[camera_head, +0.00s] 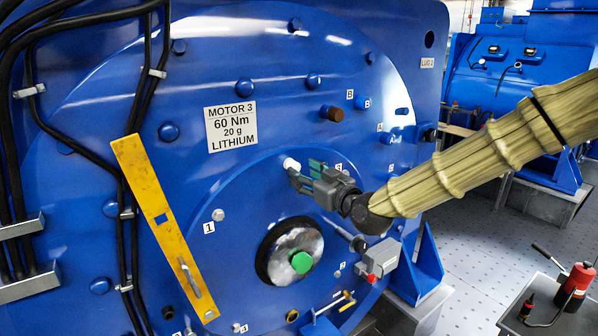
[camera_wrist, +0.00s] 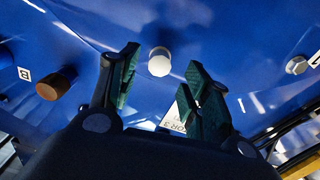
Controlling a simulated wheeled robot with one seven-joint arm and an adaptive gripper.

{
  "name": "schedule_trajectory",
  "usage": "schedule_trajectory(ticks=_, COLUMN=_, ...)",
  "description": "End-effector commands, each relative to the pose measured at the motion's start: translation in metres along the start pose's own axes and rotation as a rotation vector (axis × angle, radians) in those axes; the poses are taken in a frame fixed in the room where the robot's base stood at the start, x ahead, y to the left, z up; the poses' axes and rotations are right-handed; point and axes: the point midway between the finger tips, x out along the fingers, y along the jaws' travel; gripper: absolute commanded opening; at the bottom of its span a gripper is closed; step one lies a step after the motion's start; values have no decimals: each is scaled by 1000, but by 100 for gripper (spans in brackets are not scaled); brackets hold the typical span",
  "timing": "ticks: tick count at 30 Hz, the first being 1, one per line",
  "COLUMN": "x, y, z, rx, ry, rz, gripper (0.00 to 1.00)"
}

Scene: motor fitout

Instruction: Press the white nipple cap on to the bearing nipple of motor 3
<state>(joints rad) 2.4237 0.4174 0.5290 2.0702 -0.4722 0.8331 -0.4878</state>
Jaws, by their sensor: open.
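The white nipple cap (camera_head: 291,163) is at the face of motor 3 (camera_head: 270,120), below the motor's sign (camera_head: 231,127). In the wrist view the round end of the cap (camera_wrist: 159,62) faces me, against the blue motor face. The nipple is hidden behind it, and I cannot tell how far the cap sits on it. My gripper (camera_head: 303,170) is open, with green-padded fingers close to the cap. In the wrist view the fingers (camera_wrist: 163,58) stand on either side of the cap, with a gap at both sides.
A yellow bar (camera_head: 165,225) with a handle slants across the motor's left side, near black cables (camera_head: 122,215). A brown plug (camera_head: 331,113) sticks out above my gripper. The shaft hub with a green centre (camera_head: 301,262) is below. A bench with a red canister (camera_head: 578,281) stands at lower right.

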Motion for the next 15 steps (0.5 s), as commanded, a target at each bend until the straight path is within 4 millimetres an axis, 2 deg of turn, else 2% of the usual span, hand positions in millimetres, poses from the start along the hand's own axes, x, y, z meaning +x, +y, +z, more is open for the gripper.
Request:
schedule_trajectory(ticks=3, x=-24, y=1, z=-1, rx=1, ry=0, rz=1, gripper=48)
schedule_trajectory(ticks=9, x=-57, y=0, z=-1, rx=1, ry=0, rz=0, gripper=48)
schedule_trajectory(ticks=15, x=-78, y=0, z=0, rx=1, ry=0, rz=1, gripper=48)
